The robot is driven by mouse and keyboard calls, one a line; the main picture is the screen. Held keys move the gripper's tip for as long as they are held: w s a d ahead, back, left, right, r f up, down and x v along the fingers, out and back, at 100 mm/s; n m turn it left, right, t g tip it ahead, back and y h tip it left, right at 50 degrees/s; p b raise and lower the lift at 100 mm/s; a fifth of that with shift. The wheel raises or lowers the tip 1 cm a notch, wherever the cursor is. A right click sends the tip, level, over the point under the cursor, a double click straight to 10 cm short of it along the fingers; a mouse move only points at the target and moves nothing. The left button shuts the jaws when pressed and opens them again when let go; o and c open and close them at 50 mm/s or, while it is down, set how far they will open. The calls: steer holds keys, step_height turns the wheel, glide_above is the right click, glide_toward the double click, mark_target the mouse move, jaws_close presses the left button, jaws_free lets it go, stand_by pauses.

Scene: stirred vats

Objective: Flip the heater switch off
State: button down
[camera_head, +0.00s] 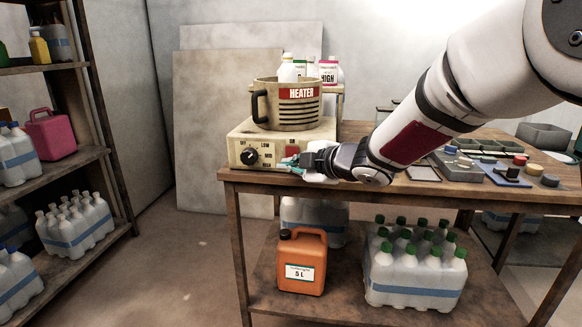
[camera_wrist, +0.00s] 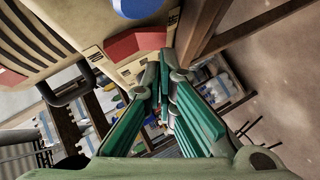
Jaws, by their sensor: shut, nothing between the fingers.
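The heater (camera_head: 243,140) is a cream box with a black knob (camera_head: 250,157) and a red switch (camera_head: 292,152) on its front, standing at the table's left end. A ribbed pot (camera_head: 268,105) labelled HEATER sits on it. My gripper (camera_head: 288,162) is shut and empty, just in front of and below the switch, partly covering that corner. In the wrist view, the red switch (camera_wrist: 136,42) shows close beyond my fingertips (camera_wrist: 163,70), beside small printed labels. I cannot tell whether the fingers touch it, nor which way the switch is set.
The wooden table (camera_head: 350,185) holds a grey tray (camera_head: 478,170) and small coloured items to the right. White bottles (camera_head: 328,72) stand behind the pot. An orange jug (camera_head: 302,262) and green-capped bottles (camera_head: 415,270) fill the lower shelf. The floor at left is clear.

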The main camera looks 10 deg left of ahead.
stand_by(0.4)
steer(key=b, duration=0.4)
steer(key=shift+w+f+n+t, duration=0.3)
steer(key=shift+w+f+t, duration=0.1)
